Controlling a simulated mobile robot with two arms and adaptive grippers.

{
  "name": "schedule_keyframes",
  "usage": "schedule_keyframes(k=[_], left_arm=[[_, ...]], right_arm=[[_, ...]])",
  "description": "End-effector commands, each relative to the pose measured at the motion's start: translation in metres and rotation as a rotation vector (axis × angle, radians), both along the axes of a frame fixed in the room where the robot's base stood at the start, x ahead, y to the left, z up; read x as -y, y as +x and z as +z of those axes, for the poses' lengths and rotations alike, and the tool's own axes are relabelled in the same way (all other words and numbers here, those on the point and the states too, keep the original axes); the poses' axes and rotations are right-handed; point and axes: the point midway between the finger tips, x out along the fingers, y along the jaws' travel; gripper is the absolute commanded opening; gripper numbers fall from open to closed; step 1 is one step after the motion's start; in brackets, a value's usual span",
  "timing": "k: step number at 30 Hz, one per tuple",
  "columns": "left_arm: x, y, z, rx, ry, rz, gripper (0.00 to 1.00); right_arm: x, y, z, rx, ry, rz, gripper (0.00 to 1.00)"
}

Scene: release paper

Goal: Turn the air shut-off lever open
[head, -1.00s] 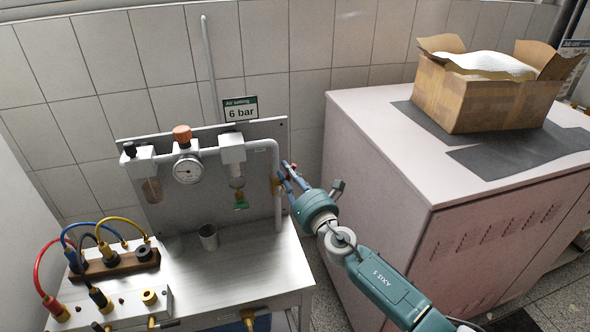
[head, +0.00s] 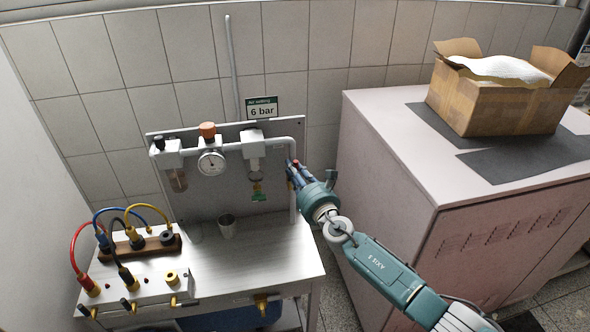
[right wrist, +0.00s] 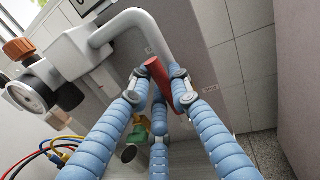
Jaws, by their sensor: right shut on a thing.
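The air shut-off lever (right wrist: 159,68) is a short red bar in the right wrist view. It sits by the grey pipe (right wrist: 176,38) where the pipe bends down. My right gripper (right wrist: 160,90) has several blue ribbed fingers with grey tips, closed around the lever. In the head view my right gripper (head: 297,176) is at the pipe's down-leg (head: 294,205), at the right edge of the grey panel (head: 222,188). Its fingers hide most of the valve there, so I cannot tell the lever's exact angle. My left gripper is out of view.
A gauge (head: 211,162), a filter bowl (head: 177,180) and a "6 bar" sign (head: 262,108) are left of the lever. A metal cup (head: 227,226) and coloured hoses (head: 85,240) are on the bench (head: 270,255). A pink cabinet (head: 390,190) with a cardboard box (head: 490,105) stands close on the right.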

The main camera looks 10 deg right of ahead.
Motion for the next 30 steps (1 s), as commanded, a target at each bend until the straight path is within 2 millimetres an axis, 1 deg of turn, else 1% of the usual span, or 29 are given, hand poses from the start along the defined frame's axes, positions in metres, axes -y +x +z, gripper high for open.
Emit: schedule_keyframes(k=[6,7,9,10,16,18,22,26,30], left_arm=[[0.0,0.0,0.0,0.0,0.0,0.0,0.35],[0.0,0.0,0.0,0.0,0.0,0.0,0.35],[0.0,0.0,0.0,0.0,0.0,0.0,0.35],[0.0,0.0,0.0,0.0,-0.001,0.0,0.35],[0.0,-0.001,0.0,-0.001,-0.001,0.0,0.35],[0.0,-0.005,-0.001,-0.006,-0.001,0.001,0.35],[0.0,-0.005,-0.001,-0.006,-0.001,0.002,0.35],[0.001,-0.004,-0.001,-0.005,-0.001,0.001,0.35],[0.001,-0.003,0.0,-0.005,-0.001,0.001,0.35]], right_arm=[[0.001,0.0,0.001,0.003,-0.008,0.0,0.0],[0.001,0.0,0.001,0.003,-0.008,0.0,0.21],[0.0,0.0,0.001,0.003,-0.007,0.0,0.35],[0.0,0.0,0.001,0.002,-0.006,0.0,0.37],[0.0,0.0,0.0,0.002,-0.004,0.0,0.37],[0.0,0.0,0.0,0.002,-0.003,0.001,0.37],[0.002,-0.006,0.0,0.001,-0.002,0.0,0.37],[0.006,-0.023,-0.001,0.0,-0.002,0.001,0.37],[0.013,-0.049,-0.001,0.0,-0.006,0.001,0.37]])
